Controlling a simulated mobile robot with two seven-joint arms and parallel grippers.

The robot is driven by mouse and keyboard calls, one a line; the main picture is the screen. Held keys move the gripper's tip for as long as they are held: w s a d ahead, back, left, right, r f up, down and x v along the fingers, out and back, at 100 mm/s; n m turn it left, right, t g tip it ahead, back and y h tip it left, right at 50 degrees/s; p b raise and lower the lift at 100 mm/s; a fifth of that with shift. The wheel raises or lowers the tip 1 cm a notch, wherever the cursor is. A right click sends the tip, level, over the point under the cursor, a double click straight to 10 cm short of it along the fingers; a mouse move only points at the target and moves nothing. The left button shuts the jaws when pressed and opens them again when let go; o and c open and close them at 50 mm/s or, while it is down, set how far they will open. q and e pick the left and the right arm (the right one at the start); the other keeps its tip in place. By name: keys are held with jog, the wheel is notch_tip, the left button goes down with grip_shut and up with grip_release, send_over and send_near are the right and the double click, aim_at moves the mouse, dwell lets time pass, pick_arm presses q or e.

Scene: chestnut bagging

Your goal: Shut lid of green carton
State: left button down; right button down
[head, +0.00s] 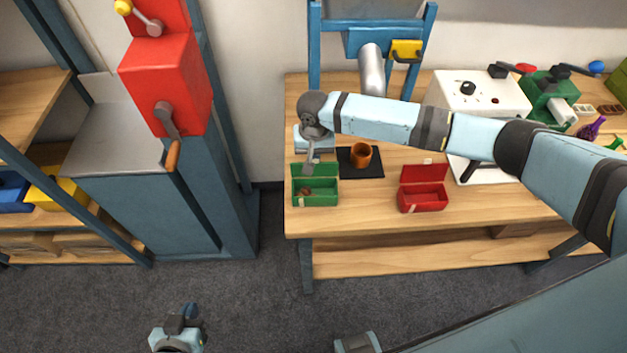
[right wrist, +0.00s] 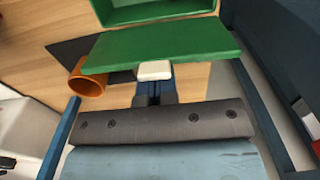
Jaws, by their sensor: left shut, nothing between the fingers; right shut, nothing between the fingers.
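The green carton (head: 325,200) stands open near the left front corner of the wooden table, with a few brown pieces inside. Its lid (head: 325,169) is raised at the back edge. In the right wrist view the lid (right wrist: 180,48) spans the top, with part of the carton (right wrist: 160,14) beyond it. My right gripper (head: 308,168) is shut and empty at the lid. In the wrist view its pale fingertip (right wrist: 155,70) overlaps the lid's near edge; I cannot tell whether they touch. My left gripper (head: 189,311) is shut and empty, low over the floor, away from the table.
An orange cup (head: 361,156) stands on a black mat (head: 374,167) right of the carton. A red open box (head: 422,196) sits further right. A red machine (head: 165,85) stands left, across a floor gap. Bare wood (head: 370,215) lies in front of the boxes.

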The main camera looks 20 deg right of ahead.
jog(key=shift+s+a+r+p, duration=0.1)
jog(key=shift+s+a+p, duration=0.15)
jog(key=shift+s+p, duration=0.45)
notch_tip(320, 180, up, 7)
jog(key=p, duration=0.8)
dwell(0.5)
